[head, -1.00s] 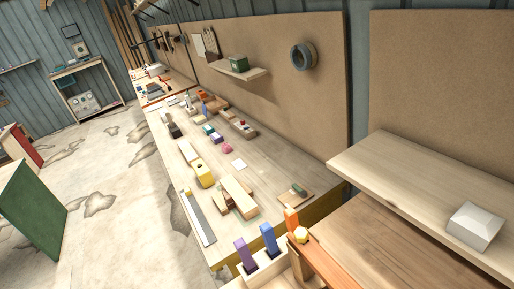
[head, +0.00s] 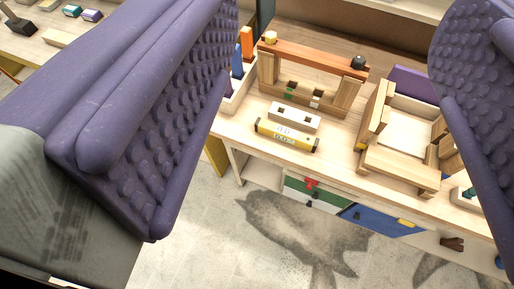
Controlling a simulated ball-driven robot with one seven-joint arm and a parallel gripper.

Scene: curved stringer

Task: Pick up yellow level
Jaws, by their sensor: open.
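The yellow level (head: 285,136) lies on the light wooden bench near its front edge, in the middle of the head view. It is a short yellow bar with dark ends and a pale marked face. My gripper (head: 325,135) is open, with one purple studded finger at the left and the other at the right edge. The level shows between the fingers but appears farther off, untouched. Nothing is between the fingers.
A white block with two holes (head: 294,116) sits right behind the level. A wooden frame with an orange top bar (head: 313,57) stands behind that. A wooden box frame (head: 398,178) stands to the right. Coloured drawers (head: 335,201) are below the bench, with open floor in front.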

